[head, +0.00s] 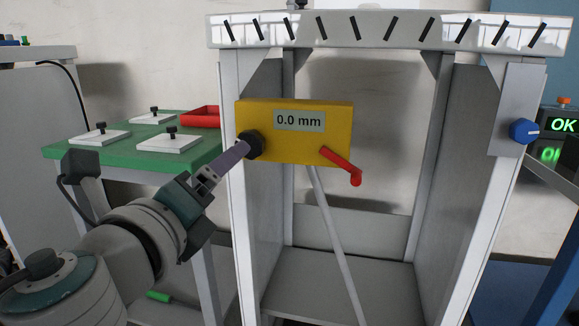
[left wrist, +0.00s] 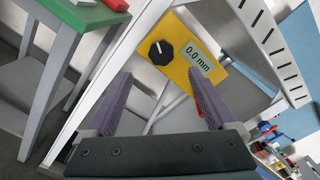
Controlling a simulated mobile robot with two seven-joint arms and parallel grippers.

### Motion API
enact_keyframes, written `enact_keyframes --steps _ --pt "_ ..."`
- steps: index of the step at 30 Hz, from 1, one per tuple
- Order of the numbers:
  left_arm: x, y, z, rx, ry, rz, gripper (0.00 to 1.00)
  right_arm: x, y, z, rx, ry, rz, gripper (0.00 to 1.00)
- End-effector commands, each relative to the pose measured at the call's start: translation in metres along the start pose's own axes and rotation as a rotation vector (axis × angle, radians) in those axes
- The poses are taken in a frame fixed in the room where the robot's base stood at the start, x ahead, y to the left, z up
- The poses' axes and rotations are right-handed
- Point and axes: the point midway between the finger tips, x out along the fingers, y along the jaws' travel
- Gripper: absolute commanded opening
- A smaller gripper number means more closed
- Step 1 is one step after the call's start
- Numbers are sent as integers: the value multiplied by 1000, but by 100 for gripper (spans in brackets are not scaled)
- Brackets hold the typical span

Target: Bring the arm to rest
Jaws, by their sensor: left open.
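My left gripper (head: 238,152) reaches in from the lower left in the head view, its fingertips close to the black knob (head: 252,145) on the left of a yellow box (head: 290,145). The box's display reads 0.0 mm. In the left wrist view the two fingers of the gripper (left wrist: 162,80) stand apart with nothing between them. The black knob (left wrist: 160,52) shows beyond the fingertips, apart from them in that view. Whether a finger touches it in the head view I cannot tell. My right gripper is not in view.
A red crank (head: 342,166) sticks out from the box's lower right. The box sits on a white frame (head: 236,215) with a slotted top rail (head: 385,30). A green table (head: 95,147) with white plates and a red tray (head: 200,117) stands left. A blue knob (head: 523,131) is at right.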

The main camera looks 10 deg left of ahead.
Motion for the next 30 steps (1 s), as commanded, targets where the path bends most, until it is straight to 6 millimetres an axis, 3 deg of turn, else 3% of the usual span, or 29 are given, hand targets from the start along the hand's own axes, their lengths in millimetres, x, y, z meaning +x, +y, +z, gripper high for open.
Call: enact_keyframes --steps 2,5,9,13,20,26,30 --pt "-8 -6 15 -118 -19 53 90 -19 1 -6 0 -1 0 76" --pt "-34 -7 42 -429 -72 211 90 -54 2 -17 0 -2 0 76" --pt "-102 2 67 -1013 -192 573 90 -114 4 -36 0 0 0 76" --pt "-177 -6 66 -1433 -308 916 90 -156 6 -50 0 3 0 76" --pt "-298 -70 70 -1860 -493 1455 90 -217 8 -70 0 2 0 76" --pt "-290 -118 118 -1845 -483 1427 90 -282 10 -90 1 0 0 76" --pt "-290 -159 157 -1844 -481 1426 90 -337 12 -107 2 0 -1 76"
